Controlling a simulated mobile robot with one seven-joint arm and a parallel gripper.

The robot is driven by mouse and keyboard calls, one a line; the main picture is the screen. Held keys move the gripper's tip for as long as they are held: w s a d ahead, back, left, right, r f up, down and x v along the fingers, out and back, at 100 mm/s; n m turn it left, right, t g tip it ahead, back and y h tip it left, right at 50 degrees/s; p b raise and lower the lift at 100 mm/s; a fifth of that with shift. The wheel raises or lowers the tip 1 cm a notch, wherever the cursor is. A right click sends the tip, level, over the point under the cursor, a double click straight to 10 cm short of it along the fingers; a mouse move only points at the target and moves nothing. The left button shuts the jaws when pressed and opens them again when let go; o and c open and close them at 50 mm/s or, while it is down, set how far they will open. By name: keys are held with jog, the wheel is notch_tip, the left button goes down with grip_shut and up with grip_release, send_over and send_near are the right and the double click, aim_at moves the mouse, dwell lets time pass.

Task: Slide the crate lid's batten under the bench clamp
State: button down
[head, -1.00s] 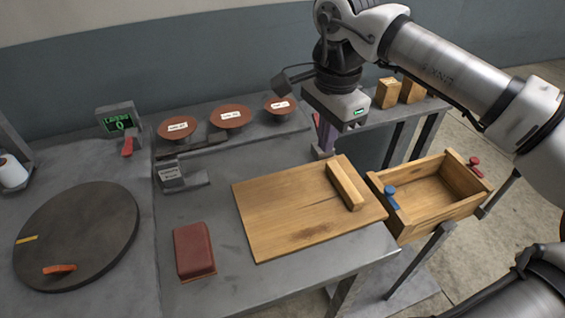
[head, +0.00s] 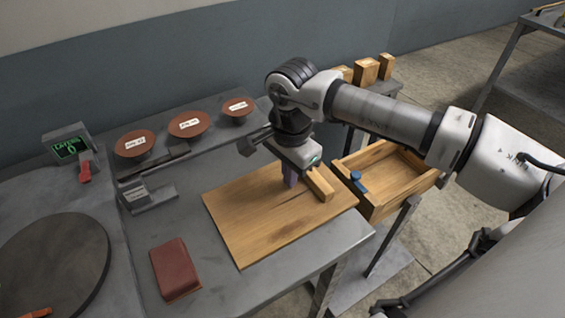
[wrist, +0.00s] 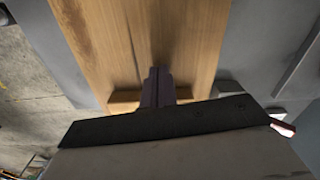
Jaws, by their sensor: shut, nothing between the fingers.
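The crate lid (head: 255,212) is a flat wooden board lying on the grey bench. Its batten (head: 320,186) is a raised wooden bar near the lid's right end. My gripper (head: 289,182) is shut and empty, pointing down over the lid just left of the batten. In the wrist view my shut fingers (wrist: 157,85) cover the middle of the batten (wrist: 124,97), with the lid (wrist: 140,35) beyond. I cannot tell whether they touch the batten. A grey metal block with a label (head: 145,198), apparently the bench clamp, stands left of the lid, apart from it.
A dark red block (head: 175,268) lies at the front left. Several red-brown dishes (head: 189,124) line the back, and a dark round plate (head: 55,262) is far left.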

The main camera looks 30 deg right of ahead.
jog(key=shift+w+d+r, duration=0.1)
jog(key=shift+w+d, duration=0.05)
jog(key=shift+d, duration=0.75)
jog(key=shift+w, duration=0.1)
jog(key=shift+d+f, duration=0.2)
jog(key=shift+d, duration=0.15)
jog(key=shift+w+d+r+b, duration=0.1)
jog(key=shift+w+d+b, duration=0.1)
jog(key=shift+d+b, duration=0.45)
